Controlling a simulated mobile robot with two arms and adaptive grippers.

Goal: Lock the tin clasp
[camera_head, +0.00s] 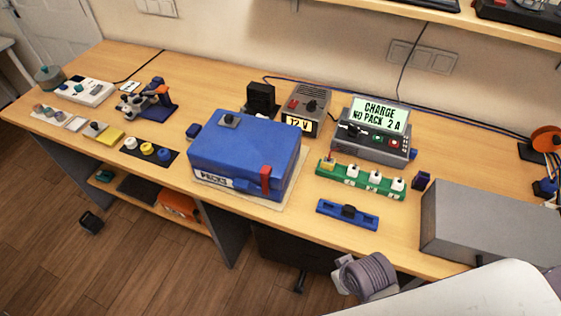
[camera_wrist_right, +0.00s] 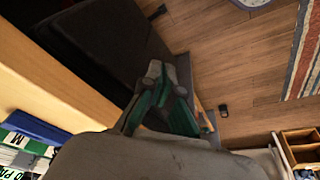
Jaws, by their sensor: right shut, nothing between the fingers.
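The blue tin (camera_head: 240,145) sits on a pale mat near the front edge of the desk, its lid down. A red clasp (camera_head: 265,181) hangs upright on the tin's front face, near the right corner. I cannot tell whether it is latched. My right gripper (camera_wrist_right: 162,72) is shut and empty in the right wrist view, pointing down past the desk edge towards the floor. It is well away from the tin, which that view does not show. My left gripper is in neither view.
Right of the tin are a green strip of connectors (camera_head: 360,179), a blue bar tool (camera_head: 347,213) and a large grey box (camera_head: 480,222). A charger (camera_head: 372,135) and a supply unit (camera_head: 305,105) stand behind. The desk's front edge is close to the tin.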

